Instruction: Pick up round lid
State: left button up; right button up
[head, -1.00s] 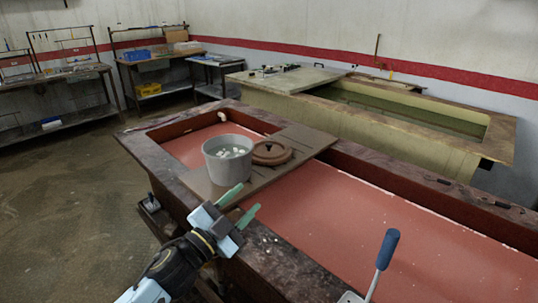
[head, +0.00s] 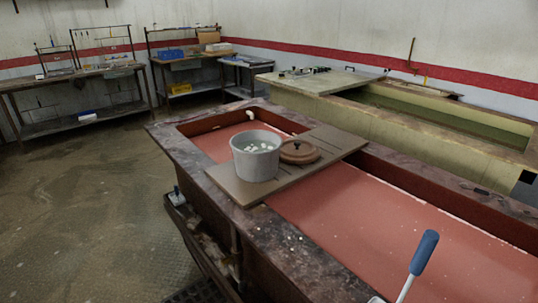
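The round lid (head: 299,151) is brown with a small dark knob on top. It lies flat on a brown board (head: 262,186) laid across the red-lined tank. A grey bucket (head: 255,159) with white pieces inside stands on the board just left of the lid, close to it. Neither of my grippers is in the head view now.
The red-lined tank (head: 390,225) has a wide dark rim. A blue handle (head: 424,252) rises at the lower right. A greenish tank (head: 440,125) stands behind. Workbenches (head: 75,90) line the back left wall. The floor at left is clear.

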aim_at(294, 150)
jog(key=u, duration=1.4)
jog(key=i, duration=2.25)
jog(key=z, duration=4.1)
